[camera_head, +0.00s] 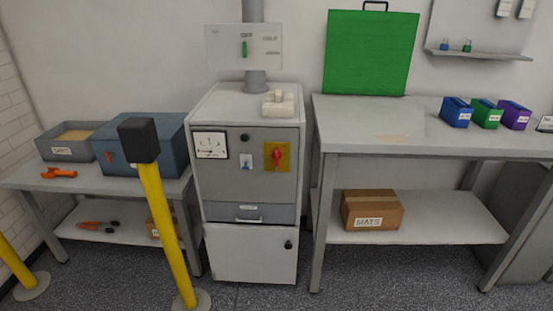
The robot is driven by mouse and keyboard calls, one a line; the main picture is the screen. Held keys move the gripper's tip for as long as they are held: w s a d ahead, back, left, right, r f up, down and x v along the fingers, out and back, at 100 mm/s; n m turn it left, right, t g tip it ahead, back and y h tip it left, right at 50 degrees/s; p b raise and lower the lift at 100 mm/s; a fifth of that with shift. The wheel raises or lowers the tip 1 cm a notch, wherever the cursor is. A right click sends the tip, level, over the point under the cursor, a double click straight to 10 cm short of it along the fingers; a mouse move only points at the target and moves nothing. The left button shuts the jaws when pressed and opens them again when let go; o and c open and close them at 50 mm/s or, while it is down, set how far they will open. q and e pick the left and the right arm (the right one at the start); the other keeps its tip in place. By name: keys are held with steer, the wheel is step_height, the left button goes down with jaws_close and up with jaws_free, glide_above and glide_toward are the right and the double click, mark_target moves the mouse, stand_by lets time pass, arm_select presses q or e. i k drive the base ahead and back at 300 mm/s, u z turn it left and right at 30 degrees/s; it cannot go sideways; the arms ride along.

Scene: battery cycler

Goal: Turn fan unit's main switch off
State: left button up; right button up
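A grey cabinet (231,188) with a duct (256,81) rising behind its top stands in the middle; it looks like the fan unit, though its small labels are unreadable. On its front, right of centre, a red rotary switch (277,155) sits on a yellow plate (269,165). The red handle looks roughly upright, but its exact setting is too small to read. A dial gauge (210,145) is at the left of the same panel, with a small black knob (244,137) and a blue-marked label between. Neither of my grippers is in view.
A yellow post with a black top (139,140) stands in front of the left bench, left of the cabinet. The right bench (350,118) adjoins the cabinet and carries blue, green and purple boxes. The floor (345,285) before the cabinet looks clear.

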mark_target(276, 154)
steer(key=u, duration=0.6)
steer(key=k, duration=0.3)
steer(key=z, duration=1.7)
steer(key=i, duration=0.85)
steer(key=u, duration=0.2)
